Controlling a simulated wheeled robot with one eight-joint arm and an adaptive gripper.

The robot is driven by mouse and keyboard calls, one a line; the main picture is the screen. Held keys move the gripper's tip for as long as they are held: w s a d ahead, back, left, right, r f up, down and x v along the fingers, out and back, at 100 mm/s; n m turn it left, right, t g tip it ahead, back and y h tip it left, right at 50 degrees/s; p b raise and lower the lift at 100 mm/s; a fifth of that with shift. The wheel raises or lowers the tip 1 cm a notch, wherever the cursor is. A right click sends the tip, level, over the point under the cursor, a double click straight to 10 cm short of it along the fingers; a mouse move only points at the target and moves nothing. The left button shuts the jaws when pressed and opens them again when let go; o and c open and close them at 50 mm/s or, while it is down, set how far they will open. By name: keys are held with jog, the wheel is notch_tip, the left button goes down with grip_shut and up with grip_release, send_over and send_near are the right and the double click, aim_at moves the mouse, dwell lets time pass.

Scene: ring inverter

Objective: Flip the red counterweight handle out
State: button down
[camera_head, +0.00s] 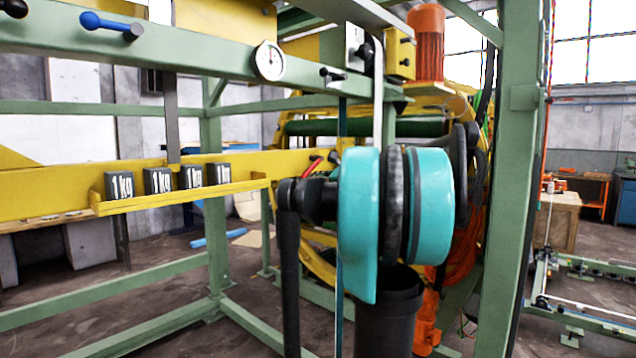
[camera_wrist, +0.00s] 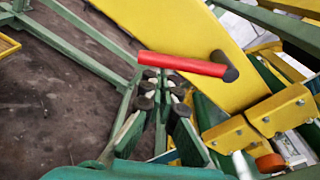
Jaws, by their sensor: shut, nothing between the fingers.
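The red counterweight handle (camera_wrist: 182,64) lies across the upper middle of the wrist view, against a yellow beam. Its right end meets a dark round knob (camera_wrist: 226,66). My gripper (camera_wrist: 161,84) is shut and empty, its dark fingertips just below the left half of the handle in that view. I cannot tell whether they touch it. In the head view a small part of the red handle (camera_head: 313,165) shows just left of my teal arm, which hides the gripper.
A yellow shelf (camera_head: 180,199) with several 1 kg weights stands left of my arm in the head view. A green frame post (camera_head: 505,180) rises to the right. A blue lever (camera_head: 112,25) and a dial (camera_head: 269,61) sit on the upper green beam.

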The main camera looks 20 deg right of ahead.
jog(key=r+m, duration=0.1)
jog(key=a+r+m, duration=0.1)
jog(key=r+m, duration=0.1)
jog(key=m, duration=0.1)
jog(key=shift+s+a+g+y, duration=0.25)
jog(key=shift+s+g+y, duration=0.05)
jog(key=shift+s+y, duration=0.1)
jog(key=shift+s+a+r, duration=0.1)
jog(key=shift+r, duration=0.3)
dwell(0.3)
send_near(311, 169)
notch_tip(311, 169, down, 3)
jog(key=s+a, duration=0.1)
jog(key=s, duration=0.1)
jog(key=shift+w+a+r, duration=0.15)
jog(key=shift+w+r, duration=0.05)
jog(key=shift+r, duration=0.05)
dwell(0.4)
